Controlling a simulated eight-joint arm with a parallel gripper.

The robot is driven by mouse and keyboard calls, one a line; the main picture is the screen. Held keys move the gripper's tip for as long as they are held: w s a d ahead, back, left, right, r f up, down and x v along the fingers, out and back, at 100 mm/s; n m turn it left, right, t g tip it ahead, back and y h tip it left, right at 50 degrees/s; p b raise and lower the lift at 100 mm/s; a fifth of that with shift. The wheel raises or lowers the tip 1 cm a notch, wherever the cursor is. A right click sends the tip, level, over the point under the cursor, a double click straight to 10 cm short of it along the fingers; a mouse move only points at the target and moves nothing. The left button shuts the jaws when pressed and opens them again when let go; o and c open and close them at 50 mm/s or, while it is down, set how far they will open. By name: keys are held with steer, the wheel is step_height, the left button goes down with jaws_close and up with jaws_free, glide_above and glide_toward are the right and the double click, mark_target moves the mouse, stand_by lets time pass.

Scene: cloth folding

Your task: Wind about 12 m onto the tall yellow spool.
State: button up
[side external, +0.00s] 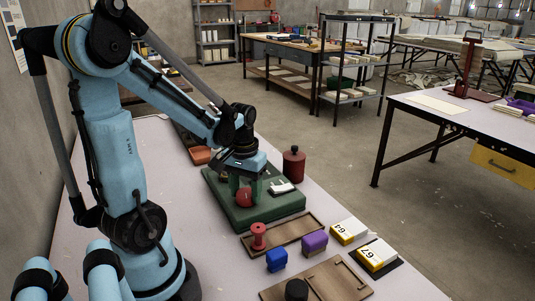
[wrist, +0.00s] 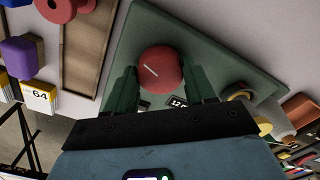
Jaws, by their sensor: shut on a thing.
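A green machine base (side external: 285,205) lies on the table under my gripper. A round red knob (wrist: 160,70) with a white line mark sits on it. My gripper (wrist: 160,82) is shut on the red knob, one green finger on each side; in the side view the gripper (side external: 244,187) points down over the base. A small dark display (wrist: 178,102) by the right finger shows "12", its rest cut off. A pale roll (wrist: 275,118) with a yellow end lies beyond the right finger, partly hidden; I cannot tell if it is the tall yellow spool.
A red spool (side external: 259,236) stands in a brown tray (side external: 290,233). Blue (side external: 276,260) and purple (side external: 314,243) blocks, cards marked 64 (side external: 349,231) and 67 (side external: 377,255), and a wooden board (side external: 330,285) lie nearby. A dark red canister (side external: 293,165) stands behind the base.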

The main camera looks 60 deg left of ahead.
mark_target(246, 193)
steer(key=o, duration=1)
steer(key=shift+o, duration=0.2)
step_height(246, 193, up, 12)
stand_by(0.9)
